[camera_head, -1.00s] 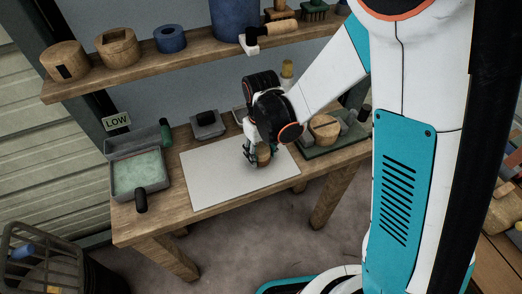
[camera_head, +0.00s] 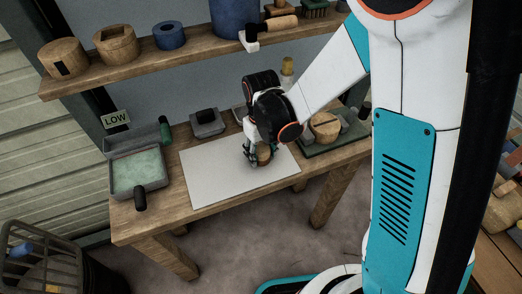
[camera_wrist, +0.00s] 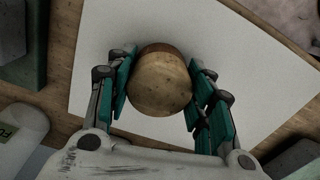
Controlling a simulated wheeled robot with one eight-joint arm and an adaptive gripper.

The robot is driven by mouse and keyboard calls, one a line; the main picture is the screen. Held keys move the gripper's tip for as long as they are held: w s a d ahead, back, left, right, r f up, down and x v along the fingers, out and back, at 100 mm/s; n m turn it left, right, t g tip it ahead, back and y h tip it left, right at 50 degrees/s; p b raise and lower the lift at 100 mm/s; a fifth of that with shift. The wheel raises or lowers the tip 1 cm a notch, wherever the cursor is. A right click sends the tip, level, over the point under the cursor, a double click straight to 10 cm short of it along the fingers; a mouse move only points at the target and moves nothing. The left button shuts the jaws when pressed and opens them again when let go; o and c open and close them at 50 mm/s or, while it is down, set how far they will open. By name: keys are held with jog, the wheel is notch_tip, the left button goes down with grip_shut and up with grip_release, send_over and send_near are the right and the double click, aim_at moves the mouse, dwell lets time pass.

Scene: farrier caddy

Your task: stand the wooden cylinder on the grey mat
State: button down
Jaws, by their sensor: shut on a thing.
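The wooden cylinder (camera_wrist: 159,84) is between the fingers of my gripper (camera_wrist: 160,100) in the wrist view, its round end facing the camera. In the head view the cylinder (camera_head: 264,154) shows low beside the fingers, partly hidden by my gripper (camera_head: 254,156). My gripper is shut on it. The pale grey mat (camera_head: 225,180) lies flat on the wooden table, and it fills much of the wrist view (camera_wrist: 225,45). The cylinder is over the mat's back right part, at or close to its surface. I cannot tell whether its base touches the mat.
A grey tray (camera_head: 113,168) with green contents stands left of the mat. A small dark grey block-like thing (camera_head: 208,124) is behind it. A green tray (camera_head: 345,142) with a round wooden piece (camera_head: 324,127) stands right. A shelf (camera_head: 170,60) runs above. The mat's front is clear.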

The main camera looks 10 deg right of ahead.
aim_at(261, 148)
jog(key=shift+f, duration=0.1)
jog(key=c, duration=0.7)
grip_release()
notch_tip(261, 148, up, 12)
